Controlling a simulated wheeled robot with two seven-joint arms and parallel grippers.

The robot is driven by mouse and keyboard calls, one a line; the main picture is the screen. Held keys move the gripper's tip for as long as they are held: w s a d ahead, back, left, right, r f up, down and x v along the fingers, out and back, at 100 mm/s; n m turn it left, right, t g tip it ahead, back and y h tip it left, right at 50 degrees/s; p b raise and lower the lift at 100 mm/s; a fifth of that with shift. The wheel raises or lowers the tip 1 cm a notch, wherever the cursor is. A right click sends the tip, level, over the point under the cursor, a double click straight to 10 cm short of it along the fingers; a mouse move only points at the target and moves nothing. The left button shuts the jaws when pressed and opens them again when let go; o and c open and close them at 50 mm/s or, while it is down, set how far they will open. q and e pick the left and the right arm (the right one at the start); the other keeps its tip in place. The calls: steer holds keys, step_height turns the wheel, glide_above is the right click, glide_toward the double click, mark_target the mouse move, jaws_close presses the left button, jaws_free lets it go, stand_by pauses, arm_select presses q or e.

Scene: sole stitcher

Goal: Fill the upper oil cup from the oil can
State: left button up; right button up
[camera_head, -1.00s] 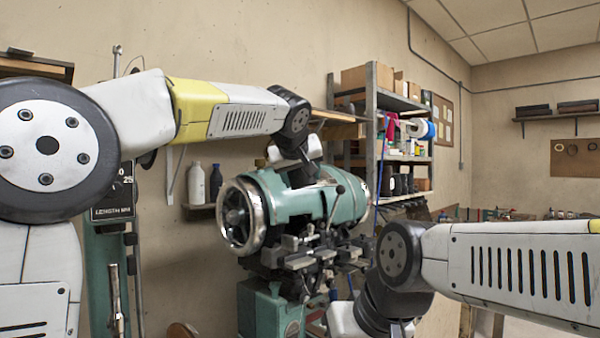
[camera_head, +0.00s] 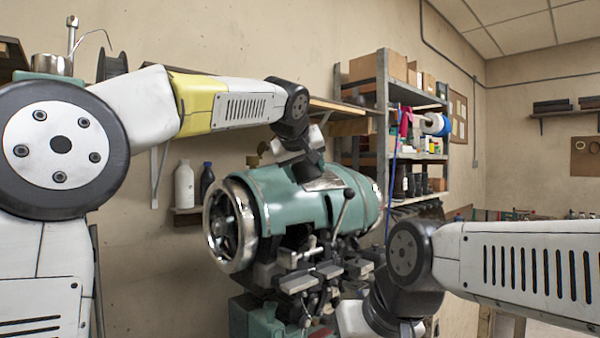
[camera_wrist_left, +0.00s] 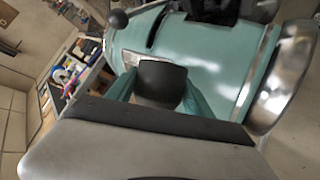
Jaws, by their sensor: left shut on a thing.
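My left gripper (camera_head: 312,178) reaches down to the top of the teal machine body (camera_head: 285,205). In the left wrist view a dark, blocky thing (camera_wrist_left: 160,80) sits between the gripper's fingers, and the gripper is shut on it. I cannot tell whether this is the oil can. The teal machine surface (camera_wrist_left: 225,60) lies just behind it; whether they touch is unclear. I cannot make out the upper oil cup for certain. The right arm comes in from the right; its gripper is below the picture's edge.
The machine has a shiny handwheel (camera_head: 230,225) at its left and levers and clamps (camera_head: 310,270) in front. A white bottle (camera_head: 184,186) and a dark bottle (camera_head: 207,181) stand on a wall shelf behind. A loaded shelf rack (camera_head: 415,90) stands behind, to the right.

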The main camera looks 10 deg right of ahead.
arm_select(q)
steer(key=shift+w+a+r+n+g+h, duration=0.3)
steer(key=shift+w+a, duration=0.1)
steer(key=shift+a, duration=0.15)
steer(key=shift+w+a+r+n+g+h, duration=0.2)
steer(key=shift+w+a+n, duration=0.15)
steer(key=shift+a, duration=0.15)
steer(key=shift+w+a+r+n+g+h, duration=0.15)
steer(key=shift+w+a+n+g+h, duration=0.25)
steer(key=shift+a+h, duration=0.1)
stand_by(0.6)
